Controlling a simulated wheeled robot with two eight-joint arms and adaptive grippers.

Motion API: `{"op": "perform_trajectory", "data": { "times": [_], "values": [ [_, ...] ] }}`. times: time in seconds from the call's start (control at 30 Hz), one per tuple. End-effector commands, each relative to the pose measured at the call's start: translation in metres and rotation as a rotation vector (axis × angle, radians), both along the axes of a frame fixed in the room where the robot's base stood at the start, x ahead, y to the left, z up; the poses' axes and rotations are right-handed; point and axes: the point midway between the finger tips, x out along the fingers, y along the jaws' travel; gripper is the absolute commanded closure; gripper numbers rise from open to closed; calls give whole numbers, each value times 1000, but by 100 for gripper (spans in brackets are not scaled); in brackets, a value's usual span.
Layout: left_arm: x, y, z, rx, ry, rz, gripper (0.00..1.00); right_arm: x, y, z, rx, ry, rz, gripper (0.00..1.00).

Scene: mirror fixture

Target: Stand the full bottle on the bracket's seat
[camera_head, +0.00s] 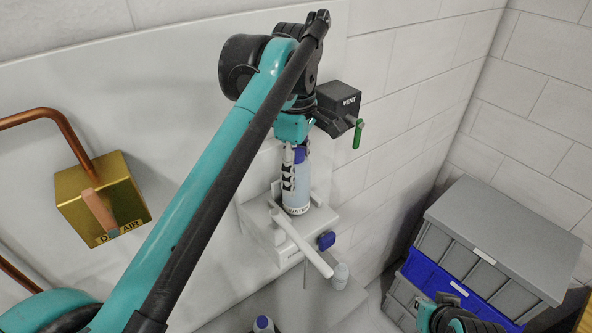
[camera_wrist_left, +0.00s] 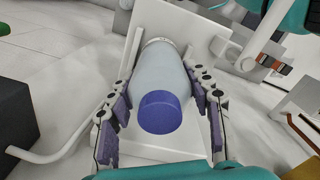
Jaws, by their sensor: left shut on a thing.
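The bottle (camera_head: 301,192), pale blue-grey with a blue cap and a label reading "WATER", is upright at the white wall bracket (camera_head: 262,225). It also shows in the left wrist view (camera_wrist_left: 163,65), cap (camera_wrist_left: 160,113) toward the camera. My left gripper (camera_head: 290,178) reaches down from above and is shut on the bottle, with purple-padded fingers on both sides of it. The bottle's base is at the seat between the bracket's upright plates; whether it bears on the seat is hard to tell. My right gripper (camera_head: 440,314) is at the lower right, its fingers unclear.
A white bar (camera_head: 302,245) with a pale end slants in front of the bracket, near a blue knob (camera_head: 326,241). A black VENT box (camera_head: 338,103) with a green lever sits just above right. Another blue-capped bottle (camera_head: 263,325) stands below. Grey and blue crates (camera_head: 495,240) are stacked right.

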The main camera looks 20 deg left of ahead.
Motion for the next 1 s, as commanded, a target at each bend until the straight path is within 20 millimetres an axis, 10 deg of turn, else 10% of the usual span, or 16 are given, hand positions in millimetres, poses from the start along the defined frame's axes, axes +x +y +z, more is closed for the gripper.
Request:
{"op": "perform_trajectory", "data": {
  "times": [0.27, 0.3, 0.37, 0.77, 1.0],
  "values": [
    [0, 0, -3, 0, 0, 0, 98, 0, 0, -2, 0, 0, 0, 100],
    [0, 0, -3, 0, 0, 0, 45, 0, 0, -2, 0, 0, 0, 100],
    [0, 0, -3, 0, 0, 0, 29, 0, 0, -2, 0, 0, 0, 100],
    [0, 0, 3, 0, 0, 0, 29, 0, 0, 0, 0, 0, 0, 100],
    [1, 0, 41, 0, 0, 0, 29, 0, 0, -6, 0, 0, 0, 100]
  ]
}}
